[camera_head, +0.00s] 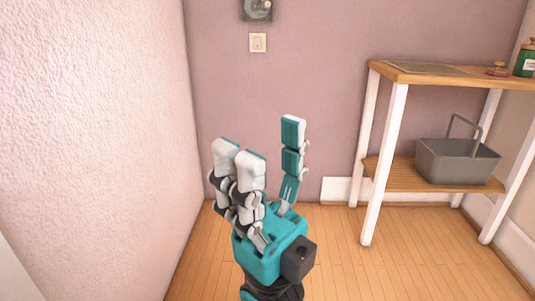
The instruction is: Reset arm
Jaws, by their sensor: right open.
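My right gripper (269,152) shows in the middle of the head view, fingers pointing up. It has a teal and white body, two fingers side by side on the left and one finger on the right. A clear gap lies between them, so it is open and empty. It touches nothing and is in front of the pink back wall. My left gripper is not in view.
A table (455,78) with white legs and a lower wooden shelf (400,177) stands at the right. A grey basket (457,163) is on that shelf. A green jar (525,62) is on top. A rough wall (95,140) is close at the left. The wooden floor (365,270) is clear.

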